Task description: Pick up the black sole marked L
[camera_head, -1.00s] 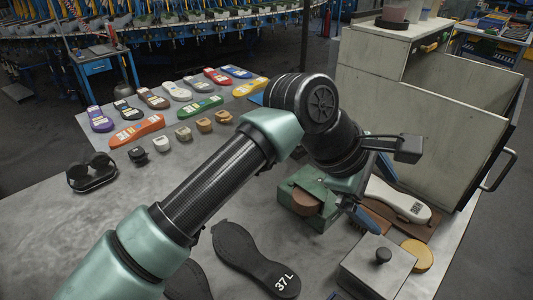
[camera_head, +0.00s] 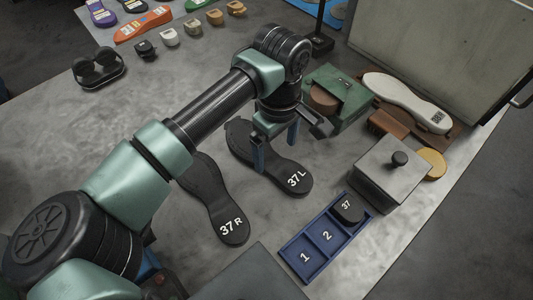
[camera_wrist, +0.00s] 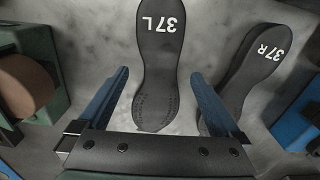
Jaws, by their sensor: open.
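The black sole marked 37 L (camera_head: 283,176) lies flat on the grey table. My gripper (camera_head: 276,150) is above this sole, pointing down, with blue fingers. In the wrist view my gripper (camera_wrist: 160,80) is open, one finger to each side of the sole, and nothing is held. I cannot tell how high the fingertips are. The black sole marked 37 R (camera_head: 218,203) lies beside it, partly hidden by my arm; it also shows in the wrist view (camera_wrist: 256,62).
A green box (camera_head: 337,92) with a brown round piece stands right of my gripper. A grey lidded block (camera_head: 390,177) and a blue tray (camera_head: 303,256) with numbered compartments are nearby. A white sole (camera_head: 405,100) lies behind. Coloured soles line the back left.

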